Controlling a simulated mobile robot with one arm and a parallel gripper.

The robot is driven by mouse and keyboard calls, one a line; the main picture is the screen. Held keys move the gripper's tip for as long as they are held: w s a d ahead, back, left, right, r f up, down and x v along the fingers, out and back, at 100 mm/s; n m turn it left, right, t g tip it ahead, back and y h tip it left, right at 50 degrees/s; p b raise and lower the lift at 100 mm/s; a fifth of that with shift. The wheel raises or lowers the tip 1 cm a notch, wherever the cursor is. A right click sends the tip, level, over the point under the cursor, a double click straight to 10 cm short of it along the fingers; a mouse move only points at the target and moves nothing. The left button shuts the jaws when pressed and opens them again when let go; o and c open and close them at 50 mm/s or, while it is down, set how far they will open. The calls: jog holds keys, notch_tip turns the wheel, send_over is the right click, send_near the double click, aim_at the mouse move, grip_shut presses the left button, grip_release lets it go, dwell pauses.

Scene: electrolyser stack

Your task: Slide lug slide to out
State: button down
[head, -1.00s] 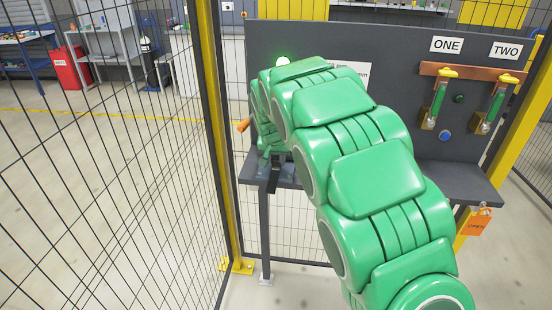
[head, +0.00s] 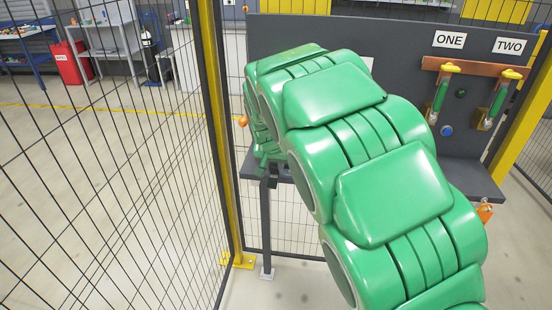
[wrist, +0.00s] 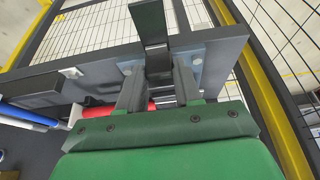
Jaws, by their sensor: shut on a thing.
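My gripper (wrist: 160,84) shows in the wrist view with its two dark fingers closed around a small dark and grey piece, which appears to be the lug slide (wrist: 159,74). A dark upright plate (wrist: 149,22) rises just beyond the fingertips. The fingers hide much of the held piece, so how far it has slid cannot be told. In the head view my green arm covers the gripper and the slide at the left end of the grey bench.
A grey panel (head: 410,60) carries handles under the labels ONE (head: 449,40) and TWO (head: 509,46). An orange knob (head: 243,121) is left of my arm. A yellow post (head: 212,100) and mesh fence (head: 120,190) stand close on the left.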

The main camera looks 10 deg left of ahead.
jog(key=shift+s+a, duration=0.1)
jog(key=shift+s, duration=1.45)
jog(key=c, duration=0.8)
grip_release()
jog(key=shift+o, duration=0.2)
jog(key=v, duration=0.8)
jog(key=shift+f, duration=0.1)
